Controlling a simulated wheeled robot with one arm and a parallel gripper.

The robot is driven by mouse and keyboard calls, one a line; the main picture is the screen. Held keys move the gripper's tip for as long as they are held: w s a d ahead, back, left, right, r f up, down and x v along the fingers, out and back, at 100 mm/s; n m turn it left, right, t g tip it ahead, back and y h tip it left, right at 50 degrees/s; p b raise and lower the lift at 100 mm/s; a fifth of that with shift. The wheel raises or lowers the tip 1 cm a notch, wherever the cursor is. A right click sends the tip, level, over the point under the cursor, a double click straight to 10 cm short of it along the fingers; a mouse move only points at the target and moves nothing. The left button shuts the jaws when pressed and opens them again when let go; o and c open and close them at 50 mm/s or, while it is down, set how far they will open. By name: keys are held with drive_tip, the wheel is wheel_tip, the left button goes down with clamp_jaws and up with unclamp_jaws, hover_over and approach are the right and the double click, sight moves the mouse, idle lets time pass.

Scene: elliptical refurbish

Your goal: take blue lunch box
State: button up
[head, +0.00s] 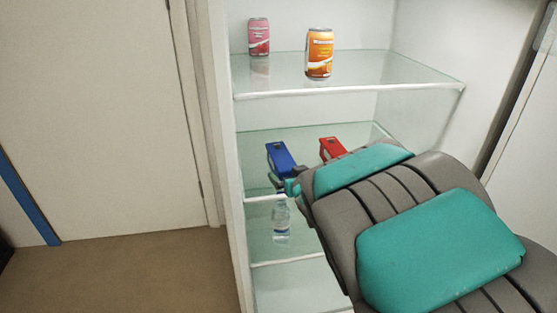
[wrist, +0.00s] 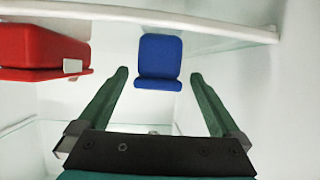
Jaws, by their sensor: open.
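The blue lunch box (head: 280,158) stands on the middle glass shelf of the cabinet, left of the red lunch box (head: 332,148). In the wrist view the blue lunch box (wrist: 160,52) lies straight ahead, with its near end about level with my fingertips. My gripper (wrist: 159,76) is open and empty, its two green fingers spread wider than the box, one toward each side. I see no contact. In the head view my gripper (head: 286,185) is at the shelf's front edge, partly hidden by my arm.
The red lunch box (wrist: 42,50) is close to my left finger in the wrist view. A pink can (head: 259,37) and an orange can (head: 319,53) stand on the shelf above. A clear bottle (head: 281,220) stands below. The cabinet's left wall is near.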

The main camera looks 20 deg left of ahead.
sight(280, 160)
drive_tip(key=shift+x, duration=1.95)
drive_tip(key=shift+p+x, duration=0.35)
drive_tip(key=shift+x, duration=1.55)
clamp_jaws()
